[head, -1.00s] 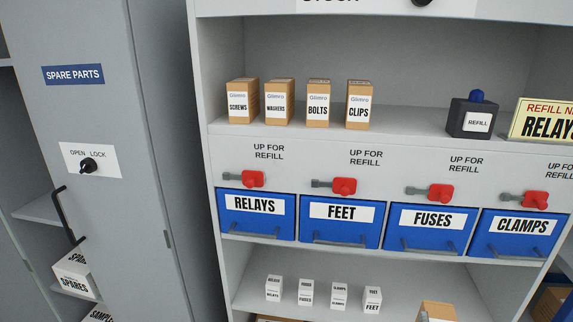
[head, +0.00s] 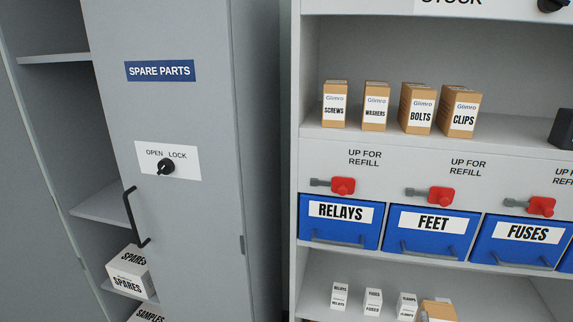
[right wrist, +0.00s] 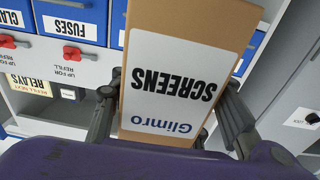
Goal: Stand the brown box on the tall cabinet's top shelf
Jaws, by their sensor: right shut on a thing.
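The brown box (right wrist: 185,30) with a white "Glimro SCREENS" label is in my right gripper (right wrist: 170,100), its fingers on either side; the label reads upside down in the right wrist view. The top of the box (head: 440,311) also shows at the bottom edge of the head view. The tall grey cabinet (head: 205,230) with a "SPARE PARTS" door stands at the left of the head view. Its interior shows left of the door, with an empty upper shelf (head: 60,58), an empty middle shelf (head: 105,203) and lower shelves with white boxes. My left gripper is not in view.
A white "SPARES" box (head: 130,270) stands low in the cabinet. The door handle (head: 133,220) juts out. Right of it, a stock rack holds several small brown cartons (head: 420,108), blue bins (head: 340,222) with red latches, and small white boxes (head: 373,302).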

